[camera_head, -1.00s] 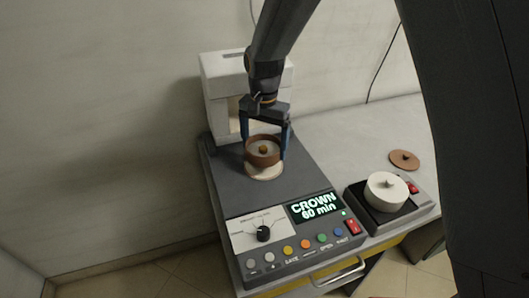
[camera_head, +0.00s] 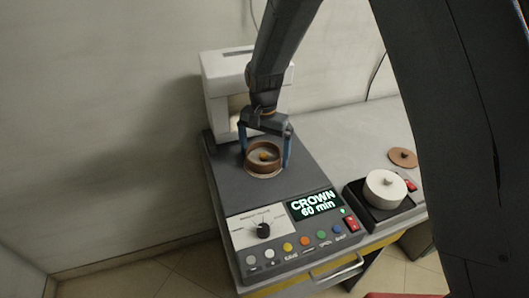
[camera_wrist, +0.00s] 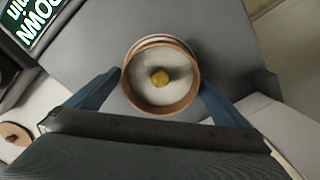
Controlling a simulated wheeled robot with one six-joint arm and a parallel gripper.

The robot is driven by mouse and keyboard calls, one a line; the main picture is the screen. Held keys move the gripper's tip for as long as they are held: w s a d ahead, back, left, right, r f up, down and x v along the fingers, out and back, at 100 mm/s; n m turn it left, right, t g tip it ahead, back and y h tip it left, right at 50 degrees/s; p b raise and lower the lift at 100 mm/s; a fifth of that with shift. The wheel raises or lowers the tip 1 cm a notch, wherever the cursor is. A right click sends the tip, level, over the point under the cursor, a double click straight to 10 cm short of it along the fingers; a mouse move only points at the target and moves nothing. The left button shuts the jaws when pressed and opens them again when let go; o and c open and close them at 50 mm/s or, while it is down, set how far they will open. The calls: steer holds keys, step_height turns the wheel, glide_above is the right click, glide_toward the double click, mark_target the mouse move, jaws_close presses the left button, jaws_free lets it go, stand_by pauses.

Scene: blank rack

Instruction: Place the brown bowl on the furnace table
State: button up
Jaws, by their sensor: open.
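The brown bowl (camera_head: 263,158) stands upright on the round pale plate (camera_head: 264,175) of the furnace table, on top of the dark machine (camera_head: 225,172). A small golden lump (camera_wrist: 160,78) lies on pale filling in the bowl. My gripper (camera_head: 266,160) is open, with one blue finger on each side of the bowl. In the wrist view the bowl (camera_wrist: 127,80) sits between the fingers, with no clear grip on it. The bowl mostly hides the pale plate.
A white furnace housing (camera_head: 222,85) stands behind the plate. A control panel with a "CROWN 60 min" display (camera_head: 313,204) is in front. At right are a white lidded pot (camera_head: 385,189) on a black device and a brown lid (camera_head: 402,157). The grey counter behind them is clear.

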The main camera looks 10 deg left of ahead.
step_height(320, 180, up, 12)
steer(key=b, duration=0.3)
steer(key=s+d+f+n, duration=0.2)
steer(key=s+d, duration=0.6)
steer(key=d, duration=0.5)
steer(key=s+d+f+n+t, duration=0.1)
steer(key=s+d+f, duration=0.2)
steer(key=s+d, duration=0.6)
steer(key=d, duration=0.4)
steer(key=shift+s+f+n, duration=0.25)
steer(key=shift+f+n, duration=0.05)
steer(key=shift+n, duration=0.1)
